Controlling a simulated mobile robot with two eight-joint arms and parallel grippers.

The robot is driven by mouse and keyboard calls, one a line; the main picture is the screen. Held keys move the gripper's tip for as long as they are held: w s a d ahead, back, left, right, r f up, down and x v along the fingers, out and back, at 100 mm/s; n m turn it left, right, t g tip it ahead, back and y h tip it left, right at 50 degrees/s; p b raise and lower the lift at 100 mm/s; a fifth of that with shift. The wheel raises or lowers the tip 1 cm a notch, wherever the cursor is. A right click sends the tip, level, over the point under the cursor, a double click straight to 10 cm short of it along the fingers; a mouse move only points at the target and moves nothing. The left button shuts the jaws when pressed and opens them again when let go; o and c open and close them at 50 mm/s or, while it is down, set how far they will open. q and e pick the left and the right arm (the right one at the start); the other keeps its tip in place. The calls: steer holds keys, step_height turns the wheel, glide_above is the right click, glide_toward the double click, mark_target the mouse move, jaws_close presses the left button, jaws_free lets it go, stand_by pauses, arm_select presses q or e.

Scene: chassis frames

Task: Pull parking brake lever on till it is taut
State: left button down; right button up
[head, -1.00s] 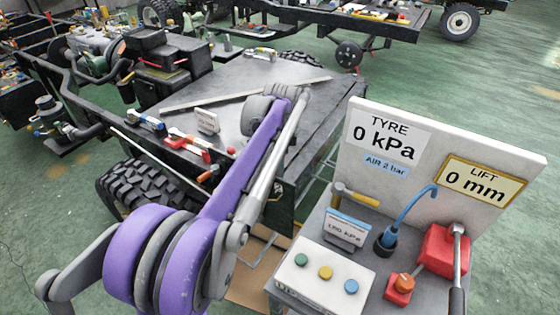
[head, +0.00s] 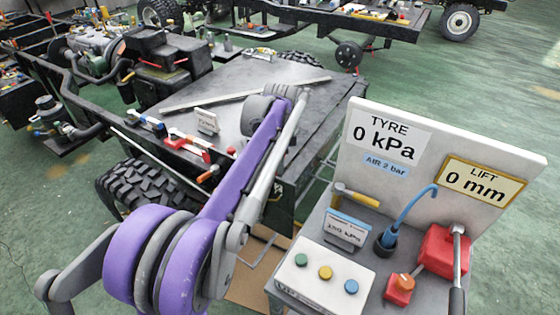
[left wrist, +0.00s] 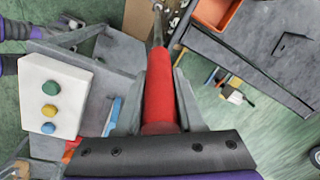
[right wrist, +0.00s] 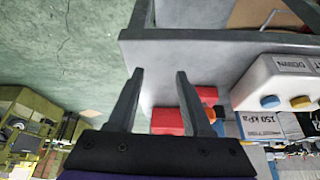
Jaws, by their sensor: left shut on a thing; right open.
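A red lever grip (left wrist: 160,95) on a grey metal shaft (left wrist: 158,28) fills the middle of the left wrist view; I take it as the parking brake lever. My left gripper (left wrist: 150,84) is shut on this grip, one finger on each side. In the head view my purple arm covers the grip, and the gripper's fingers are hidden. How taut the lever's cable is cannot be seen. My right gripper (right wrist: 160,75) is open and empty, pointing at the grey trolley; it is outside the head view.
The trolley's white button box (head: 325,275), gauge board (head: 440,165), red block (head: 440,250) and hammer (head: 355,195) stand at the right. The chassis deck (head: 245,85) holds red and blue tools, with a tyre (head: 145,188) below. Green floor (head: 45,235) is free at left.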

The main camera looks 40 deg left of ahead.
stand_by(0.6)
arm_select(q)
steer(key=a, duration=0.2)
steer(key=a+h+p, duration=0.1)
steer(key=shift+s+a+r, duration=0.25)
steer(key=shift+a+r, duration=0.15)
steer(key=c, duration=0.5)
jaws_free()
steer(key=r, duration=0.7)
steer(key=s+r+p, duration=0.1)
steer(key=r, duration=0.2)
steer(key=shift+s+a+r, duration=0.1)
steer(key=shift+r, duration=0.25)
